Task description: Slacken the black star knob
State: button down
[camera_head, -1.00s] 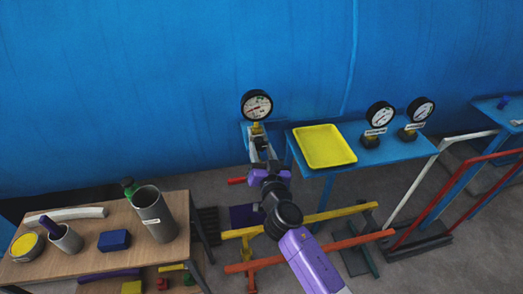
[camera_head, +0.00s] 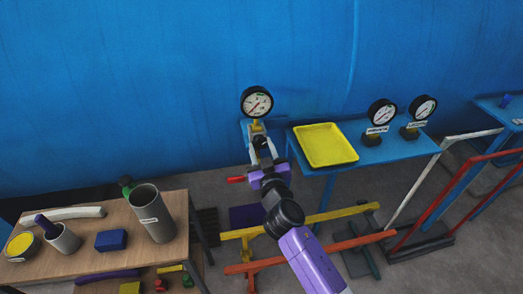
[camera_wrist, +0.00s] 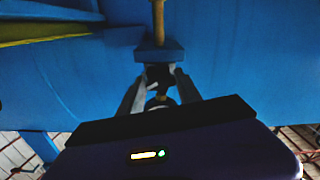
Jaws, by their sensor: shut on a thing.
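The black star knob (camera_wrist: 158,73) shows in the wrist view as a dark shape below a blue block and a brass stem. My gripper (camera_wrist: 160,88) has a finger on either side of it and is shut on it. In the head view my gripper (camera_head: 264,148) is at the fitting below the left pressure gauge (camera_head: 257,102). The knob is mostly hidden there by my gripper, and its turn angle cannot be told.
A yellow tray (camera_head: 326,145) and two loose gauges (camera_head: 382,113) (camera_head: 425,107) are on the blue shelf (camera_head: 375,153) to the right. A red lever (camera_head: 237,180) is left of my wrist. A wooden table (camera_head: 100,262) with a grey cylinder (camera_head: 152,213) stands at left.

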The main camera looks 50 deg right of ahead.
jog(key=n, duration=0.5)
jog(key=shift+n, duration=0.3)
jog(key=n, duration=0.6)
jog(key=shift+p, duration=0.3)
jog(key=n+p, duration=0.1)
jog(key=n, duration=0.5)
jog(key=shift+n+p, duration=0.35)
jog(key=shift+n, duration=0.05)
jog(key=n+p, duration=0.1)
jog(key=n, duration=0.4)
jog(key=shift+f+p, duration=0.1)
jog(key=shift+p, duration=0.2)
jog(key=shift+n, duration=0.4)
jog(key=c, duration=0.8)
grip_release()
jog(key=shift+c, duration=0.2)
